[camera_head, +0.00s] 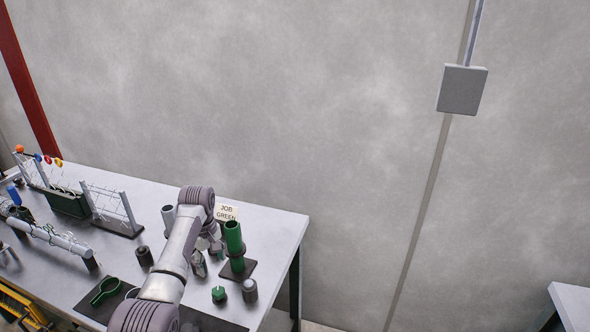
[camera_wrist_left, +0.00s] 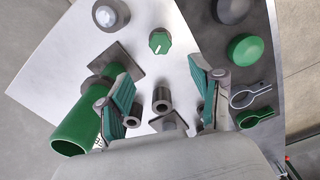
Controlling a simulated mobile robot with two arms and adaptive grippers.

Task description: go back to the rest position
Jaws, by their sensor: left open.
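My left arm reaches over the workbench (camera_head: 276,222) from the front. Its gripper (camera_head: 206,262) points down just left of a green tube (camera_head: 234,238) that stands upright on a dark base plate. In the left wrist view the two green-padded fingers (camera_wrist_left: 166,95) are spread wide apart. I see nothing clamped between them. The green tube also shows there (camera_wrist_left: 78,128), beside the left finger; I cannot tell whether they touch. My right gripper is in neither view.
Near the gripper stand a green knob (camera_head: 219,294), a grey cylinder (camera_head: 249,291), a dark cylinder (camera_head: 144,256) and a "JOB GREEN" sign (camera_head: 227,213). Wire racks (camera_head: 110,208) stand farther left. The wall is behind.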

